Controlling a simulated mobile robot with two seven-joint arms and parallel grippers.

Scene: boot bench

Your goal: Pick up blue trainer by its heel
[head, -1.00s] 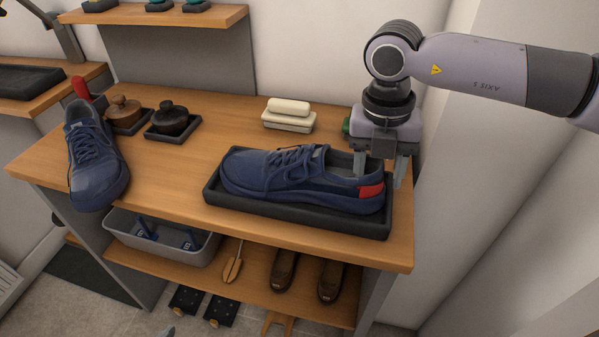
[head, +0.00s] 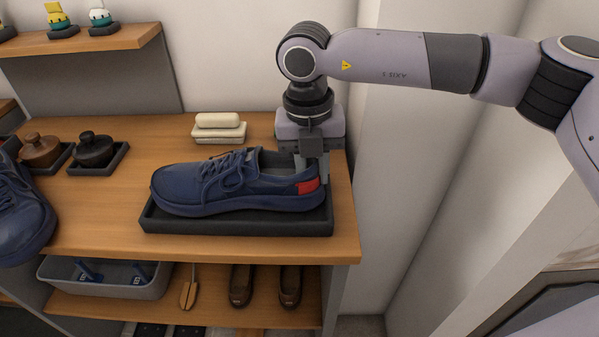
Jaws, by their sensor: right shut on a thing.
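A blue trainer (head: 225,187) with a red heel patch (head: 308,186) sits in a black tray (head: 240,228) on the bench top, toe to the left and heel to the right. My right gripper (head: 311,173) comes down from above at its heel and is shut on the heel's rim, one finger inside the shoe opening and one behind the heel. The sole is low against the tray; whether it touches the tray floor is hidden by the rim. A second blue trainer (head: 22,215) is cut off at the left edge. My left gripper is not in view.
Two lidded pots, one brown (head: 41,150) and one black (head: 93,149), stand on small trays at the left. White soap-like blocks (head: 218,128) lie behind the trainer. Brown shoes (head: 240,285) and a grey bin (head: 103,277) are on the shelf below. A wall stands close on the right.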

